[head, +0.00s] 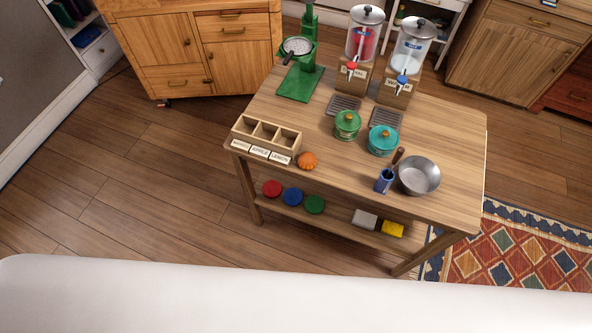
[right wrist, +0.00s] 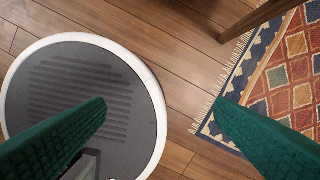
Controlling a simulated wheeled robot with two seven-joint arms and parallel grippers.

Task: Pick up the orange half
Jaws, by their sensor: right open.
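The orange half (head: 307,161) sits on the wooden table (head: 335,166), near its front left edge, just right of the labelled wooden box (head: 268,137). It looks like a ridged orange dome in the head view. My right gripper (right wrist: 160,110) shows in the right wrist view as two green fingers spread wide, with nothing between them. It hangs over the floor, away from the orange half. Neither gripper shows in the head view.
A green pot (head: 347,125), a teal pot (head: 383,140), a blue holder (head: 385,181) and a metal bowl (head: 419,176) stand right of the orange half. A green press (head: 301,75) and two drink dispensers (head: 364,45) stand at the back. The lower shelf holds coloured lids.

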